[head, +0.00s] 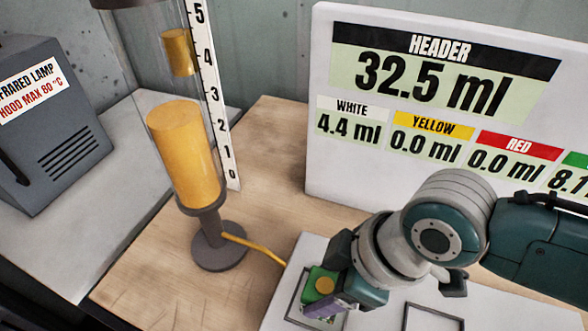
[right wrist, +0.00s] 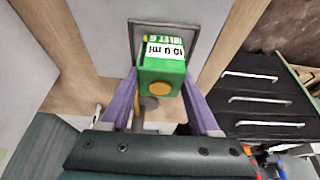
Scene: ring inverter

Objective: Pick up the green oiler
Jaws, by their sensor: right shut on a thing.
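The green oiler (head: 318,275) is a green box with a yellow round spot on it, at the bottom centre of the head view. In the right wrist view the oiler (right wrist: 168,70) shows a white label reading in ml. My right gripper (head: 326,292) is shut on the oiler, with a purple finger on each side of it. Part of the oiler is hidden by the gripper in the head view. The oiler is over or in a dark square outline on a white board; I cannot tell whether it touches the board. My left gripper is not in view.
A glass cylinder with yellow fill (head: 183,150) stands left of my right gripper, a yellow tube running from its base. A white display panel (head: 330,190) stands behind. A grey lamp box (head: 60,150) is at far left. An empty square outline (head: 433,318) lies to the right.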

